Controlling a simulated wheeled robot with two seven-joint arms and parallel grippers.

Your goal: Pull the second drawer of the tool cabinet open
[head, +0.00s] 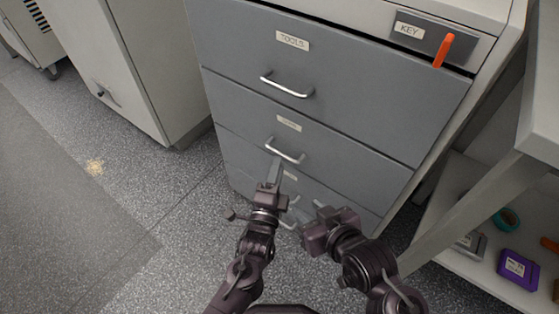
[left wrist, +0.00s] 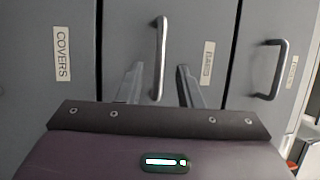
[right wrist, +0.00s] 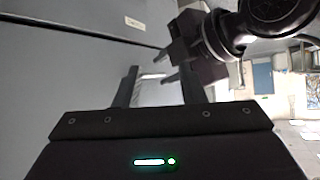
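The grey tool cabinet (head: 235,60) has a top drawer labelled TOOLS (head: 340,70). The second drawer (head: 345,155) below it has a bar handle (head: 285,152) and looks flush with the front. My left gripper (head: 275,172) is at this handle. In the left wrist view its two open fingers (left wrist: 160,85) stand on either side of the handle (left wrist: 160,50), with gaps visible; the view is turned sideways. My right gripper (head: 312,212) is open and empty, lower and to the right, before the lower drawers; its fingers show in the right wrist view (right wrist: 160,88).
The top KEY panel (head: 470,48) holds an orange handle (head: 443,50). A lower drawer labelled COVERS (left wrist: 62,55) is below the second one. A pale cabinet (head: 110,70) stands at left, a shelf with a purple box (head: 519,269) at right. Floor at left is clear.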

